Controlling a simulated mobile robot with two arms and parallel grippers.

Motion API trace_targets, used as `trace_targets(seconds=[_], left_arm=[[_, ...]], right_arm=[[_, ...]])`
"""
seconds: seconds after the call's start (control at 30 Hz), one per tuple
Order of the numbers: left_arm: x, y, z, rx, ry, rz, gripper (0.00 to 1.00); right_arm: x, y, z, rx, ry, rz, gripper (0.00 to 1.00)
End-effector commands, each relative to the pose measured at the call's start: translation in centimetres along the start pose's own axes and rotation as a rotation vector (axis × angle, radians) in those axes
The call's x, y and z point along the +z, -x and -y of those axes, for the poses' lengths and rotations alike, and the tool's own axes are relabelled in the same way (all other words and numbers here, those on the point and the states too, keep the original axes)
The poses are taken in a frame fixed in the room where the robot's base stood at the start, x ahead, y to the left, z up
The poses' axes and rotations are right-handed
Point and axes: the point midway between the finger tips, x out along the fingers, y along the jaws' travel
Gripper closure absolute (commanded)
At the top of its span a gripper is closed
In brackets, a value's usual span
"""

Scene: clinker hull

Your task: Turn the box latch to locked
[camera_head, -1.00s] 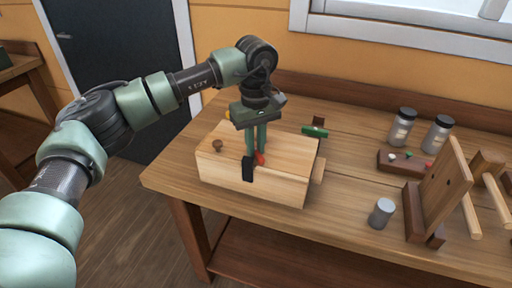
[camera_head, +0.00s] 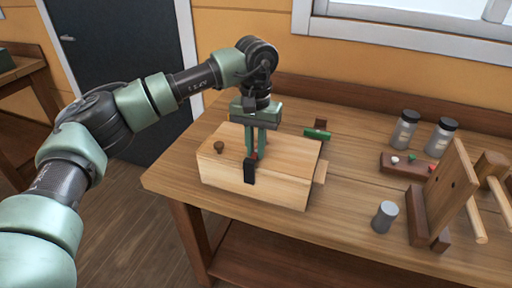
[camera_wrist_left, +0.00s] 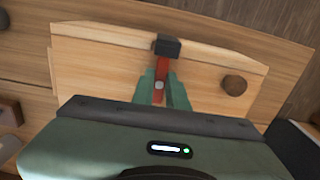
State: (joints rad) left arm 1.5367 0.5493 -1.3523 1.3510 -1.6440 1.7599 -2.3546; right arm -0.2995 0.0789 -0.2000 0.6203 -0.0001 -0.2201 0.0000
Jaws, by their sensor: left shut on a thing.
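A pale wooden box (camera_head: 270,190) stands on the workbench. Its red latch (camera_wrist_left: 161,82) lies on the lid and points at a black catch (camera_wrist_left: 167,46) on the box's edge. In the left wrist view the latch's end reaches the catch; whether it sits fully inside I cannot tell. The black catch also shows in the head view (camera_head: 250,171). My left gripper (camera_head: 256,154) points down over the lid and is shut on the red latch, one finger on each side. The fingers hide most of the latch in the head view. My right gripper is not in view.
A brown knob (camera_head: 219,147) stands on the lid. A green-handled thing (camera_head: 316,134) lies behind the box. To the right are a grey cylinder (camera_head: 384,216), two dark-lidded jars (camera_head: 404,130), a block with small pegs (camera_head: 403,165) and an upright wooden stand (camera_head: 450,195).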

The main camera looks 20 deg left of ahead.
Motion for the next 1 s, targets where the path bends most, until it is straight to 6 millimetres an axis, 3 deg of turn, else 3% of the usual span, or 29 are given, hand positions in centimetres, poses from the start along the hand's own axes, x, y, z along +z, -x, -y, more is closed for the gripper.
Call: trace_targets(seconds=[0.63, 0.67, 0.7, 1.0], left_arm=[[-0.04, 0.1, 0.03, 0.0, -0.047, -0.002, 1.0], [-0.04, 0.1, 0.03, 0.0, -0.047, -0.002, 0.77], [-0.04, 0.1, 0.03, 0.0, -0.047, -0.002, 0.66], [-0.02, 0.06, 0.03, 0.0, -0.046, -0.001, 0.64]], right_arm=[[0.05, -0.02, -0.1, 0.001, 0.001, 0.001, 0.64], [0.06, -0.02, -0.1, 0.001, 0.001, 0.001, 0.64], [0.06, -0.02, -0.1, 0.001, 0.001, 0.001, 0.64], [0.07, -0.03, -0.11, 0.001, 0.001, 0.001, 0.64]])
